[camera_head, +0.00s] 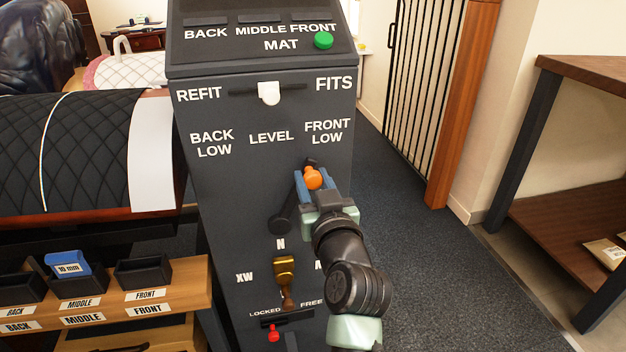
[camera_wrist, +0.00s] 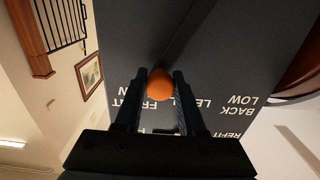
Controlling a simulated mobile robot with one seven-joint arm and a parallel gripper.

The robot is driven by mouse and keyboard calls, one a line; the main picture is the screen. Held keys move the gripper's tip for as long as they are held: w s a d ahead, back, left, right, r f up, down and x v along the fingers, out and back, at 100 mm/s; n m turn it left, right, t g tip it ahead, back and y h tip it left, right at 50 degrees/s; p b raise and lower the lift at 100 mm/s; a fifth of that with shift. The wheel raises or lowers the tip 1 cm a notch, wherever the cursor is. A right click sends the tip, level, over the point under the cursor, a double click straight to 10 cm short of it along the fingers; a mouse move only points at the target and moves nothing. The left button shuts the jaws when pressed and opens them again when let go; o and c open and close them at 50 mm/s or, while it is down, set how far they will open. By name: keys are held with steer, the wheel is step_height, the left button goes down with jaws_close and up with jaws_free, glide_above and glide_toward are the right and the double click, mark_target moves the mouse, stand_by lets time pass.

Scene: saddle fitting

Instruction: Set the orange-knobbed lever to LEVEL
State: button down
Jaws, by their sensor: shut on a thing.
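The orange knob (camera_head: 313,177) sits on a dark lever on the front of the dark grey panel (camera_head: 230,190). The lever leans up and right from a pivot at lower left, so the knob is below the FRONT LOW label and right of the LEVEL label. My gripper (camera_head: 312,181) is shut on the knob. In the wrist view the knob (camera_wrist: 161,84) lies between the two fingertips (camera_wrist: 160,78), with the dark lever (camera_wrist: 188,42) running away from it and the labels upside down.
A white slider knob (camera_head: 269,93) sits between REFIT and FITS. A brass lever (camera_head: 285,268) and a red knob (camera_head: 273,333) are lower on the panel. A green button (camera_head: 323,40) is on top. A shelf with bins (camera_head: 143,272) stands left; open carpet lies right.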

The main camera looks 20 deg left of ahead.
steer(key=shift+a, duration=0.1)
stand_by(0.5)
steer(key=s+a+n, duration=0.1)
steer(key=a+n, duration=0.1)
steer(key=s+a+r+n, duration=0.1)
steer(key=s+a+n, duration=0.1)
steer(key=a+n, duration=0.1)
steer(key=shift+s+r, duration=0.15)
steer(key=shift+s, duration=0.05)
steer(key=c, duration=0.5)
jaws_free()
steer(key=shift+d, duration=0.1)
steer(key=p+v, duration=0.1)
steer(key=v, duration=1.2)
steer(key=shift+p, duration=0.35)
